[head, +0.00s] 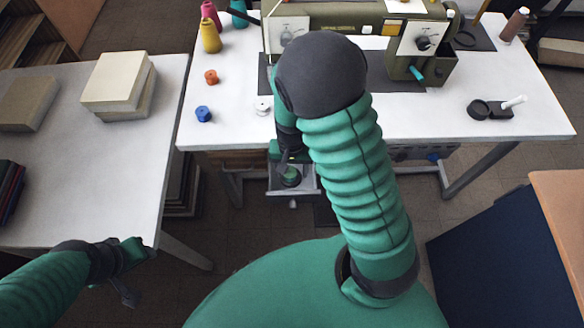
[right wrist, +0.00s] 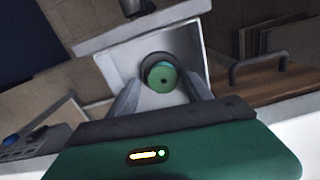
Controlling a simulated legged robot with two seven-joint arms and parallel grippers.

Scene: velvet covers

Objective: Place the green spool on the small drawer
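The small drawer (head: 311,188) is pulled out below the front edge of the sewing table; its pale tray (right wrist: 107,68) fills the middle of the right wrist view. The green spool (right wrist: 161,78) shows end-on over the drawer's inside, with a dark round shape behind it; it also shows in the head view (head: 290,177). My right gripper (right wrist: 163,76) is open, one finger on each side of the spool, with visible gaps. I cannot tell whether the spool touches the drawer floor. My left gripper (head: 138,255) is near the left table's front corner; its fingers are unclear.
The white sewing table (head: 375,122) carries an olive sewing machine (head: 345,18), a blue spool (head: 203,114), an orange spool (head: 210,77), a white spool (head: 262,107) and thread cones. A left table (head: 90,175) holds boxes (head: 115,80). A dark blue panel (head: 500,260) stands at right.

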